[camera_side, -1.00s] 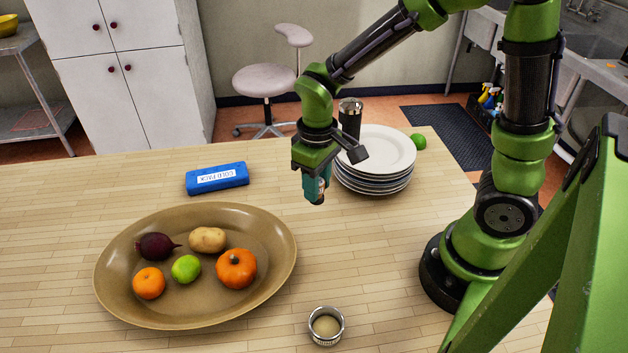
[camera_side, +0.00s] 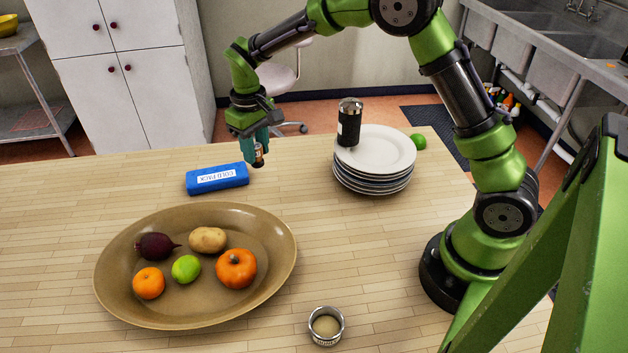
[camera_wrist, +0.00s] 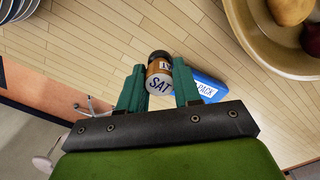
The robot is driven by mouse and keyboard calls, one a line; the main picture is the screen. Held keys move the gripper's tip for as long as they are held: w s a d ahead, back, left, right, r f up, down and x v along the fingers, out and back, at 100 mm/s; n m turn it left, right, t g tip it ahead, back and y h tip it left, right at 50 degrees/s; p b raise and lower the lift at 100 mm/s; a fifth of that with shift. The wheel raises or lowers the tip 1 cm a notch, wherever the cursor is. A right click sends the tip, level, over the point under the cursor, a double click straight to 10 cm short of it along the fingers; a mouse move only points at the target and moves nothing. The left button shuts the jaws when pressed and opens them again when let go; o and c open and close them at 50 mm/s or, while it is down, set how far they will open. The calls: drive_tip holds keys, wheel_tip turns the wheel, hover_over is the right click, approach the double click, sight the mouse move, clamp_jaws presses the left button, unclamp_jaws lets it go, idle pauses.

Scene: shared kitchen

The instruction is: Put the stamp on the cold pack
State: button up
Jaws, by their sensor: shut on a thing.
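The cold pack (camera_side: 217,179) is a blue slab with a white label, lying flat on the table behind the oval platter. It also shows in the wrist view (camera_wrist: 208,86), partly hidden behind a finger. My gripper (camera_side: 256,150) is just right of the cold pack and above the table. It is shut on the stamp (camera_wrist: 159,76), a small brown and dark piece with a white end face reading "SAT". In the side view the stamp (camera_side: 258,157) shows below the fingers, apart from the cold pack.
A brown oval platter (camera_side: 270,225) holds a beet, a potato, a lime, an orange and a small pumpkin. A plate stack (camera_side: 385,150) has a black canister (camera_side: 349,122) beside or on it. A green lime (camera_side: 418,141) lies behind. An open can (camera_side: 326,325) stands at the front.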

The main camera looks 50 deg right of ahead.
drive_tip(key=w, duration=0.5)
drive_tip(key=shift+w+a+f, duration=0.3)
drive_tip(key=shift+f, duration=1.7)
drive_tip(key=shift+f, duration=0.1)
drive_tip(key=o, duration=1.1)
drive_tip(key=shift+f, duration=0.1)
